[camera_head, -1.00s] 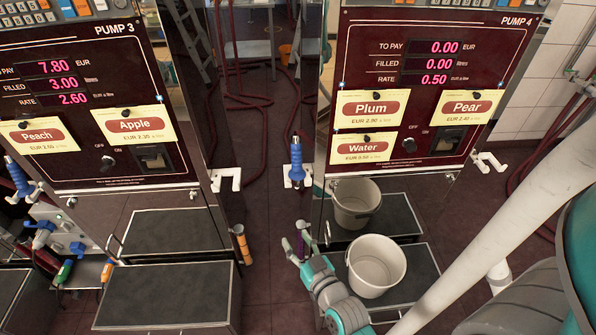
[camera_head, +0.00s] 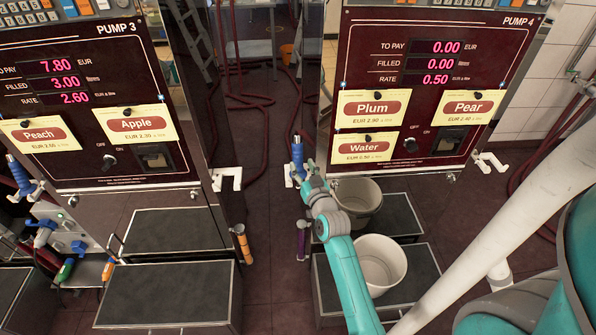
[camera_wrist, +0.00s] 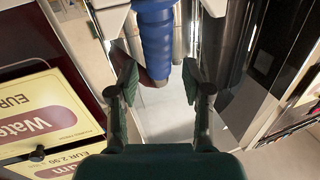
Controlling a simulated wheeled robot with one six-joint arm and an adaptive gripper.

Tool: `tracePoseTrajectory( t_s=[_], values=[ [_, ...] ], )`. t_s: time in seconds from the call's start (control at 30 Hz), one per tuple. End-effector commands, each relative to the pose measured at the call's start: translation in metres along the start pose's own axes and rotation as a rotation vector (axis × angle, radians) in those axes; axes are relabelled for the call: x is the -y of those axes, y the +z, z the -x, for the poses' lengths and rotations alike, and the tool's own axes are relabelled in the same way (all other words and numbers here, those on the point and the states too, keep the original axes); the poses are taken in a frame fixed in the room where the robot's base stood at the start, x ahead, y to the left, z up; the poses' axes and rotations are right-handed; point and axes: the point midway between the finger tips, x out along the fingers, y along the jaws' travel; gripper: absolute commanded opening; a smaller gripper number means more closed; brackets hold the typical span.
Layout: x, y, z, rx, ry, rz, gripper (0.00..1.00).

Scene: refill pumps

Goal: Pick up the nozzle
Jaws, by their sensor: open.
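The blue nozzle (camera_head: 297,153) hangs upright in a white holder (camera_head: 289,174) on the left side of Pump 4. In the wrist view the blue nozzle (camera_wrist: 157,45) comes down from the top edge between my two green fingers. My gripper (camera_wrist: 155,75) is open, with a gap on each side of the nozzle. In the head view my gripper (camera_head: 306,174) is right at the nozzle's lower part and partly hides the holder. I cannot tell whether a finger touches the nozzle.
A grey bucket (camera_head: 344,206) and a white bucket (camera_head: 392,262) stand on the dark platforms below Pump 4, partly behind my arm. An empty white holder (camera_head: 227,179) is on Pump 3's side. A purple handle (camera_head: 302,240) hangs below.

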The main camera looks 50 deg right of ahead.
Motion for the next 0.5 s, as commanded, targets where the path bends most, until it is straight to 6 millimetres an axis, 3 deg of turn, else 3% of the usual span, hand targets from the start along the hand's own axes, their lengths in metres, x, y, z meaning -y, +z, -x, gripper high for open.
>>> tracePoseTrajectory(
  t_s=[0.17, 0.5],
  values=[
    [-0.001, 0.0, -0.011, 0.0, 0.0, 0.0, 0.49],
    [-0.003, 0.003, -0.052, -0.001, 0.0, 0.0, 0.49]
  ],
)
